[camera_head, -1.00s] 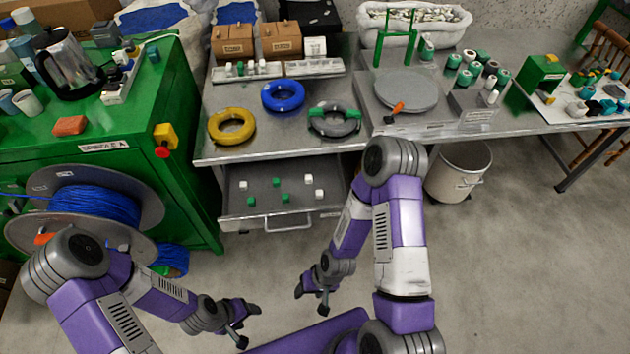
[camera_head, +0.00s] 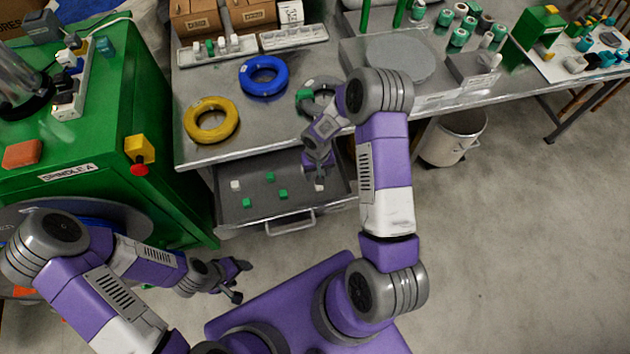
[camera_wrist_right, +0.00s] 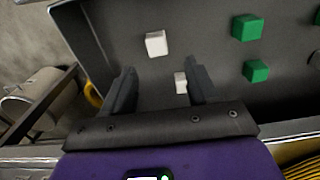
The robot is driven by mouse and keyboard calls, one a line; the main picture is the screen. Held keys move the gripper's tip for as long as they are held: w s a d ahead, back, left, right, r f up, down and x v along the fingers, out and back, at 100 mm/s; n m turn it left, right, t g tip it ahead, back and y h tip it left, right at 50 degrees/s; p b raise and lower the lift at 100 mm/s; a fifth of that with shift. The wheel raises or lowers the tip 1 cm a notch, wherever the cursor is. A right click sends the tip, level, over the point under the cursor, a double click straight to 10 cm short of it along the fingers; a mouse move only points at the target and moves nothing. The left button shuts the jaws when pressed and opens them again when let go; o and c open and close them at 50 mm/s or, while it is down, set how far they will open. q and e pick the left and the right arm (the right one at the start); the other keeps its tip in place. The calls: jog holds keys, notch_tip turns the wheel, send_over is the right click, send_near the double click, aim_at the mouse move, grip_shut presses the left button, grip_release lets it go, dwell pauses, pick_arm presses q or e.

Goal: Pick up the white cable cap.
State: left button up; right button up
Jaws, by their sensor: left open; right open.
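White cable caps lie in the open drawer. One (camera_head: 236,185) is at its left in the head view. Another (camera_head: 320,187) is at its right, beneath my right gripper (camera_head: 318,172). In the right wrist view, one white cap (camera_wrist_right: 181,82) shows between the two fingers of my right gripper (camera_wrist_right: 160,83), close to the right-hand finger. A second white cap (camera_wrist_right: 156,43) lies beyond the fingertips. My right gripper is open and holds nothing. My left gripper (camera_head: 238,280) is open and empty, low in front of the drawer.
Several green caps (camera_head: 283,194) share the drawer (camera_head: 225,212), whose handle (camera_head: 290,224) faces me. A green cabinet (camera_head: 150,200) stands at left. A white bin (camera_head: 452,138) is right.

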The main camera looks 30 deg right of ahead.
jog(key=f+b, duration=0.1)
jog(key=f, duration=0.2)
jog(key=s+f, duration=0.1)
jog(key=f, duration=0.2)
jog(key=shift+s+b, duration=0.1)
jog(key=shift+b, duration=0.3)
jog(key=shift+c, duration=0.4)
jog(key=c, duration=1)
